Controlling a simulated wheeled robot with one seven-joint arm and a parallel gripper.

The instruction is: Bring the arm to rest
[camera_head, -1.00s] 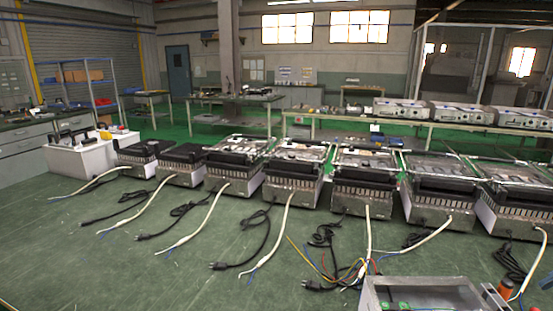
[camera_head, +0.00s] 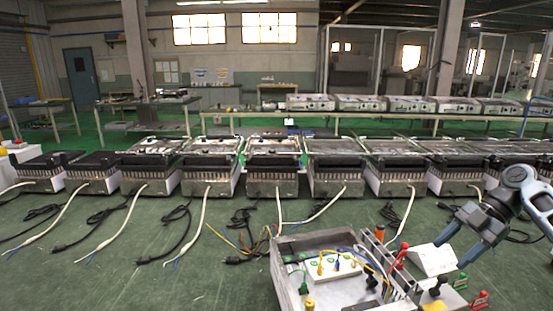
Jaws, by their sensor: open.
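My gripper (camera_head: 453,252) is at the right side of the head view, with the grey and blue arm coming in from the right edge. Its two blue-grey fingers are spread apart and point down to the left. I see nothing held between them. The fingertips are near a white block (camera_head: 432,260) beside an open metal box (camera_head: 290,245); I cannot tell whether they touch anything.
The metal box holds a white panel (camera_head: 330,268) with coloured plugs and wires. Red and green connectors (camera_head: 479,299) stand at its right. A row of heating units (camera_head: 272,180) with loose cables spans the green bench (camera_head: 150,285). The bench is clear at front left.

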